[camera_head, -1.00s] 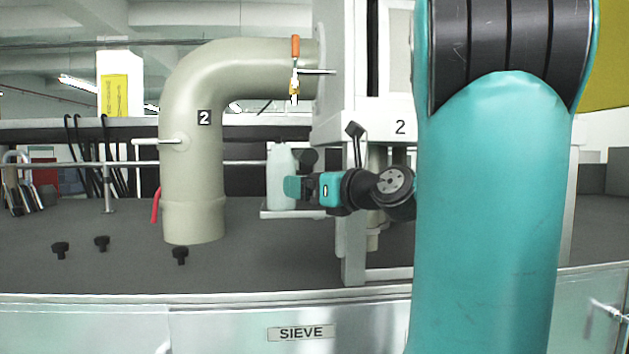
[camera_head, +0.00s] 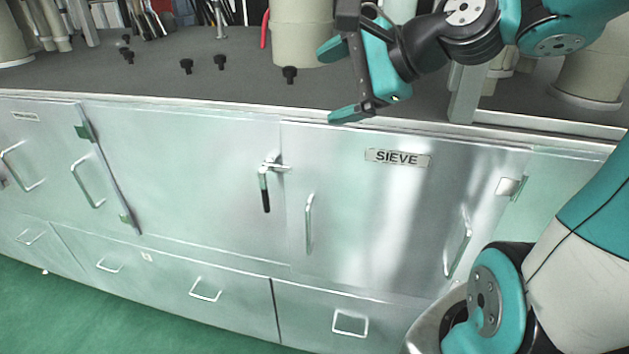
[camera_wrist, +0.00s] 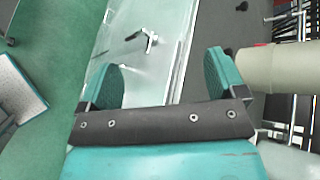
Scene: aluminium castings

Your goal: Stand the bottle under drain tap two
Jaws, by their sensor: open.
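My gripper (camera_head: 338,82) is open and empty, above the front edge of the grey bench top in the head view. Its two teal fingers also show in the wrist view (camera_wrist: 163,78), spread wide with nothing between them. I cannot make out the bottle in either view now. No tap marked 2 shows either. The lower end of the thick beige pipe (camera_head: 300,35) is just behind the gripper, with a red handle (camera_head: 265,28) to its left. The pipe (camera_wrist: 280,68) lies beyond the right finger in the wrist view.
Several black knobs (camera_head: 290,74) stand on the bench top (camera_head: 150,80). Below is a metal cabinet front (camera_head: 190,180) with bar handles, a black-handled lever (camera_head: 265,190) and a SIEVE label (camera_head: 398,158). Green floor (camera_head: 110,315) is clear at lower left.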

